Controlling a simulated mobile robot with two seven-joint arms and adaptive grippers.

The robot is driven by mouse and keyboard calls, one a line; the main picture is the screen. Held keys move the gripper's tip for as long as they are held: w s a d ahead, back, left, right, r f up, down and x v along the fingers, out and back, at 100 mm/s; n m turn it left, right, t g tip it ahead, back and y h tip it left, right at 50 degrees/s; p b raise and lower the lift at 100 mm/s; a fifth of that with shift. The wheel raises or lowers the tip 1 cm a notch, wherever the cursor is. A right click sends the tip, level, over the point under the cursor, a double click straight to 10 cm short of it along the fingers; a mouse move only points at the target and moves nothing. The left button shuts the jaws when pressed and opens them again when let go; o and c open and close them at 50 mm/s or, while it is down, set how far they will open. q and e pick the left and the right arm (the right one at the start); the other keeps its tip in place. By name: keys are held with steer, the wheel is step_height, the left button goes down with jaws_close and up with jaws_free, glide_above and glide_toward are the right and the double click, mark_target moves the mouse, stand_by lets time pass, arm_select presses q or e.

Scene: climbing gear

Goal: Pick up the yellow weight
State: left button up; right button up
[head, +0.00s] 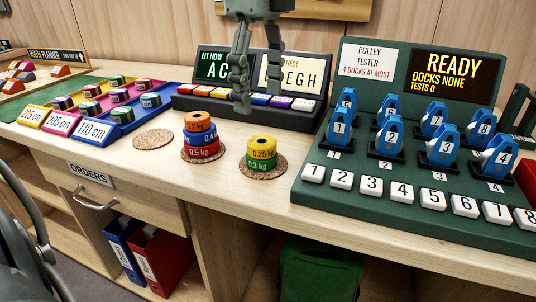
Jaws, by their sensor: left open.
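The yellow weight (262,145), marked 0.25, sits on top of a green weight (262,163) marked 0.3 kg. This short stack stands on a round cork mat (282,168) near the counter's front edge. My left gripper (257,97) comes down from the top of the head view with its fingers apart and nothing between them. In the picture its fingertips are above the yellow weight, apart from it. I cannot tell the exact depth gap. My right gripper is not in view.
A taller orange, blue and red weight stack (200,137) stands close by on the left, beside an empty cork mat (153,139). A dark display console (180,103) is behind. A green pulley tester (330,205) with blue pulleys (340,128) stands right.

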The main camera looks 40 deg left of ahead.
mark_target(262, 141)
arm_select(q)
step_height(262, 141, down, 8)
steer(key=shift+d+r, duration=0.1)
steer(key=shift+d, duration=0.05)
steer(key=c, duration=1.5)
